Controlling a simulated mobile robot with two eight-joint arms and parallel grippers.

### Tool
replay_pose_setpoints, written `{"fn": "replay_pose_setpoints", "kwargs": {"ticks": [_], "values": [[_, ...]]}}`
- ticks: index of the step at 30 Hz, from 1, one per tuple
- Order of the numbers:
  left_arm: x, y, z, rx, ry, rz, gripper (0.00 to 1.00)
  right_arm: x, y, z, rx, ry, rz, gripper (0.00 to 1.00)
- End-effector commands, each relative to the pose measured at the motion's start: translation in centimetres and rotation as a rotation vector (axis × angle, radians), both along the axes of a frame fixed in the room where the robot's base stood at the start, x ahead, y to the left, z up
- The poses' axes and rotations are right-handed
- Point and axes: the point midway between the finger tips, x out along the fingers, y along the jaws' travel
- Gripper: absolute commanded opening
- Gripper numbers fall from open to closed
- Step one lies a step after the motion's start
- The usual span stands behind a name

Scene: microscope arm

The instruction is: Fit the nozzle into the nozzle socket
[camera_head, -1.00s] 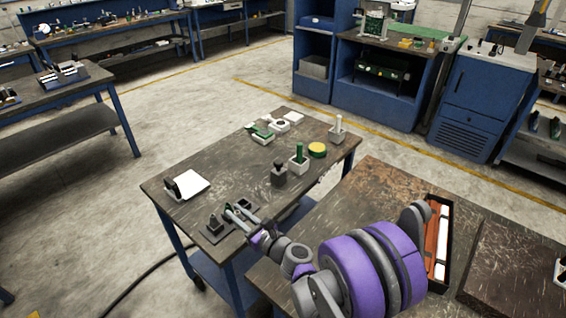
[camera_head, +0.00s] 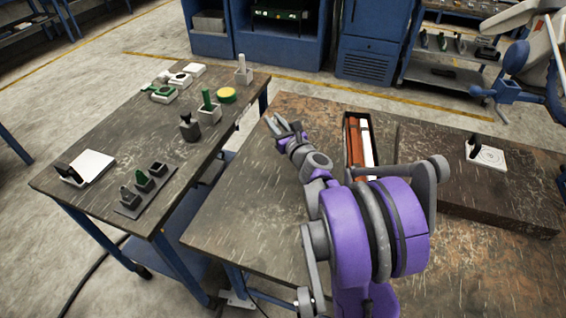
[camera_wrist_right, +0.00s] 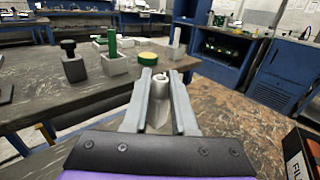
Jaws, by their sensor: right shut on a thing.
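My right gripper (camera_head: 285,131) is in the air over the left part of the large brown table. In the right wrist view its two fingers (camera_wrist_right: 160,88) are shut on a small light grey piece with a round opening at its top, which looks like the nozzle (camera_wrist_right: 158,83). Its lower part is partly hidden between the fingers. A dark rack (camera_head: 130,208) with several small dark blocks stands on the smaller table at left. I cannot tell for sure which fixture is the nozzle socket. My left gripper is not in view.
A white plate with ring marks (camera_head: 490,155) and a dark upright part sits on a raised slab (camera_head: 430,155) at right. A long open box (camera_head: 349,150) lies near the gripper. Several fixtures, including a green-pegged block (camera_head: 209,113), stand on the left table. A gap separates the tables.

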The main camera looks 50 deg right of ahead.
Motion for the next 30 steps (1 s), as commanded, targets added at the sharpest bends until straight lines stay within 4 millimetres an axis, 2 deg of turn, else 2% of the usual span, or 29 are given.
{"fn": "replay_pose_setpoints", "kwargs": {"ticks": [2, 6, 13, 20, 26, 30], "values": [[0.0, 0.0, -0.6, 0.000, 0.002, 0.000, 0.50, -1.0, -1.4, 0.0, -0.002, -0.002, -0.032, 0.00], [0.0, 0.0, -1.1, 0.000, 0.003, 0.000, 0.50, -1.6, -2.4, -0.7, -0.002, -0.002, -0.054, 0.00], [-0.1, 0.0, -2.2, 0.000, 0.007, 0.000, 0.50, -1.6, -2.4, -4.9, -0.002, -0.003, -0.054, 0.00], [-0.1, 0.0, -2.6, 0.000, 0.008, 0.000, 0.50, -1.6, -2.4, -6.7, -0.002, -0.002, -0.054, 0.00], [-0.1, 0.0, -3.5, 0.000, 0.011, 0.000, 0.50, -1.6, -2.4, -9.6, -0.003, -0.002, -0.054, 0.00], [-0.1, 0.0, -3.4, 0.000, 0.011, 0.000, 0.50, -1.6, -2.4, -9.7, -0.002, -0.002, -0.054, 0.00]]}}
